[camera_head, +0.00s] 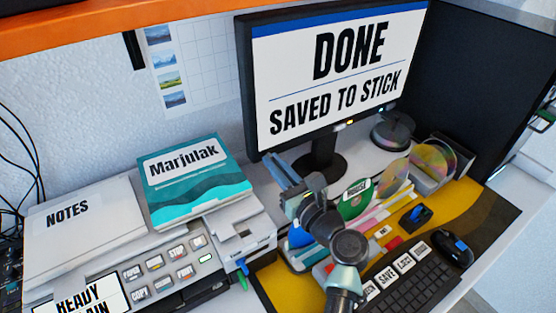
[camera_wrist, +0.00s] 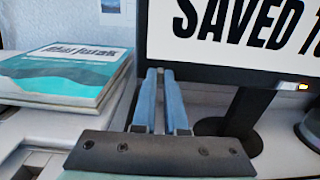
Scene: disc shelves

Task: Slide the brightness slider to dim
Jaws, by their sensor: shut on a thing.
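The monitor (camera_head: 330,66) shows "DONE" and "SAVED TO STICK"; part of it also shows in the wrist view (camera_wrist: 245,22). My gripper (camera_head: 272,160) is at the monitor's lower left corner. In the wrist view, its two blue fingers (camera_wrist: 160,73) point at the left edge of the dark frame, with their tips close together. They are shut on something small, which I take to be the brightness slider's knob. The knob and its track are hidden by the fingers, so I cannot tell its position. Small lights (camera_head: 350,122) sit on the lower bezel.
A teal "Marjulak" book (camera_head: 195,180) and a white "NOTES" stack (camera_head: 85,230) lie on the printer at left. Discs (camera_head: 395,178) stand in racks right of my arm. The keyboard (camera_head: 415,285) and mouse (camera_head: 453,250) are at front right. The orange shelf (camera_head: 100,25) hangs above.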

